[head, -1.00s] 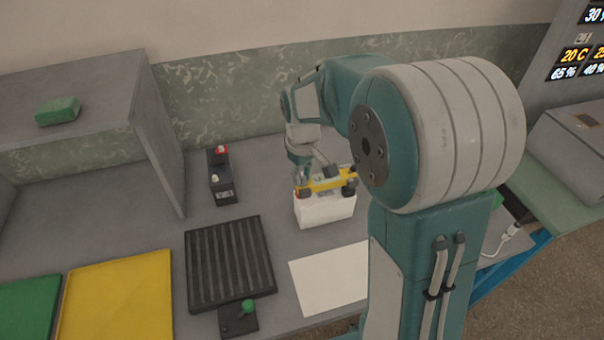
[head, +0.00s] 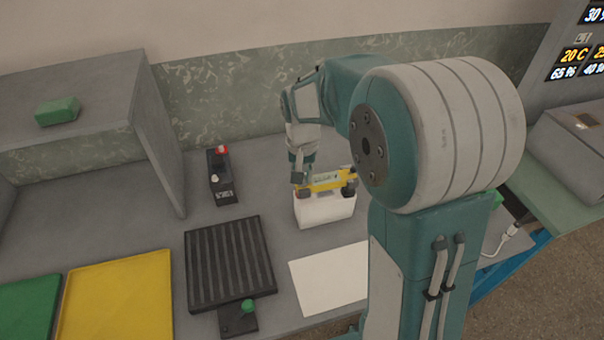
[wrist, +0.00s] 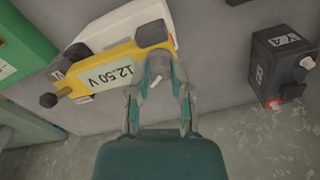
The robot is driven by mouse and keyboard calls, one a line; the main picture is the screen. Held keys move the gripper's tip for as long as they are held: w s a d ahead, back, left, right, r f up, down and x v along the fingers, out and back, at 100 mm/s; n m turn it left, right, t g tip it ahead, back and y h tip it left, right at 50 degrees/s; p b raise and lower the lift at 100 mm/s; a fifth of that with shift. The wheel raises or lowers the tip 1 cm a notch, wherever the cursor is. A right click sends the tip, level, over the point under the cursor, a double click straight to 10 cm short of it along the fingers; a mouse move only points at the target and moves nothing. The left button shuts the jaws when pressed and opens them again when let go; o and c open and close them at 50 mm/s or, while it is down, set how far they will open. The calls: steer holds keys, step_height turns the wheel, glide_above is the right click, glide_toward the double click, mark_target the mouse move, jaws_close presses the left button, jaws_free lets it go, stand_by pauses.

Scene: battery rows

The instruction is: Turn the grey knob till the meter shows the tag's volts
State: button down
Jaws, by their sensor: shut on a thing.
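A yellow meter (head: 322,182) lies on top of a white block (head: 325,210) in the head view. The grey knob (wrist: 158,68) is at the meter's end. My gripper (wrist: 160,80) is shut on the knob, a finger on each side. In the head view my gripper (head: 302,180) hides the knob. I cannot make out a tag with volts in either view.
A black battery (head: 223,180) with a red and a pale terminal stands left of the block. A ribbed black tray (head: 228,262), a white sheet (head: 330,278) and a yellow mat (head: 118,295) lie nearer. A grey shelf (head: 160,150) stands left.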

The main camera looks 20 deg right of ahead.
steer(key=shift+s+f+m, duration=0.1)
steer(key=shift+m, duration=0.2)
steer(key=c, duration=0.5)
jaws_free()
steer(key=shift+c, duration=0.2)
steer(key=shift+a, duration=0.1)
step_height(320, 180, up, 12)
stand_by(0.3)
